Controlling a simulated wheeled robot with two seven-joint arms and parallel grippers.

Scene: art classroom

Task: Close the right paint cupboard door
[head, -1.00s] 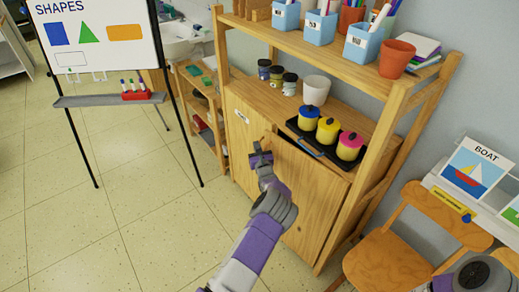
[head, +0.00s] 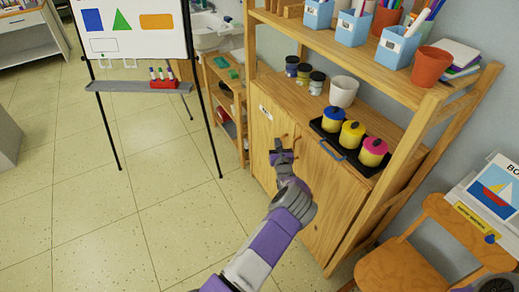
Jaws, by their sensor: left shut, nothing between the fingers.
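The paint cupboard (head: 278,95) is a wooden unit with two doors under its counter. The right door (head: 328,200) looks flush or nearly flush with the front; any small gap is hard to tell. The left door (head: 262,150) looks shut and has a white label. My left gripper (head: 281,156) is shut and empty, in front of the cupboard near where the doors meet, partly hiding their handles. Whether it touches the right door I cannot tell. My right gripper is not in view; only a grey bit of my arm shows at the bottom right corner.
A black tray (head: 320,128) with blue, yellow and pink lidded pots stands on the counter near its front edge. A wooden chair (head: 405,268) stands close on the right. A whiteboard easel (head: 130,35) stands left. The floor between is clear.

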